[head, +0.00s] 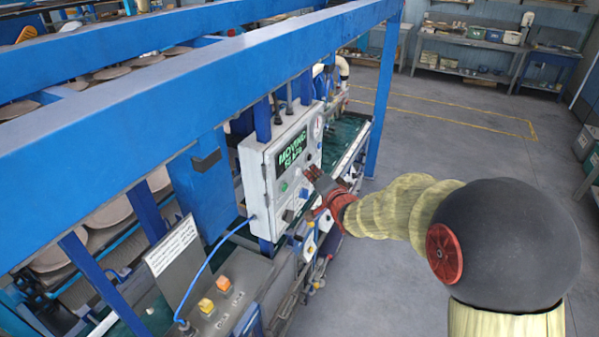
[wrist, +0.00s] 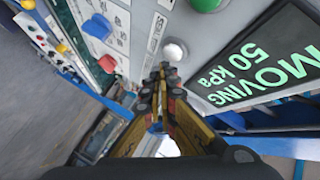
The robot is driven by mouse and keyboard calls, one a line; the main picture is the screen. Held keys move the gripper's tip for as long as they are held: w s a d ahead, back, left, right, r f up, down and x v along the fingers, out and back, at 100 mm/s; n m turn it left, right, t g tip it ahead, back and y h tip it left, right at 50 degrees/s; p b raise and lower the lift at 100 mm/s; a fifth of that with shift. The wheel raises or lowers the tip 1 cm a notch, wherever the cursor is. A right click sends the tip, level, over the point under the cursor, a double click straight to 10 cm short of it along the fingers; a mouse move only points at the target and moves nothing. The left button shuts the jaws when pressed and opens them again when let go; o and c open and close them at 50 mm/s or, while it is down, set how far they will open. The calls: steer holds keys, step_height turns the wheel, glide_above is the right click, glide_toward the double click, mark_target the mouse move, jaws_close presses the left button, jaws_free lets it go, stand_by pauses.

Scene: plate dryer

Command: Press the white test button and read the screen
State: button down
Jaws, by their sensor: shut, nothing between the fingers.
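The white test button (wrist: 175,52) is a round cap on the grey panel, beside the screen in the wrist view. My gripper (wrist: 161,72) is shut and empty, its fingertips close to the button; I cannot tell if they touch. The screen (wrist: 258,62) shows green text, "MOVING" and "50 kPa", on black. In the head view the screen (head: 293,148) is lit on the white control box (head: 256,178), and my gripper (head: 312,174) is at its front face.
A blue beam (head: 190,85) runs above the box. A blue cable (head: 208,262) hangs at its left. Open floor (head: 440,135) lies to the right.

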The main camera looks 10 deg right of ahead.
steer(key=shift+d, duration=0.1)
steer(key=s+d, duration=0.1)
steer(key=d, duration=0.1)
steer(key=s+d+p, duration=0.1)
steer(key=s+d, duration=0.1)
stand_by(0.7)
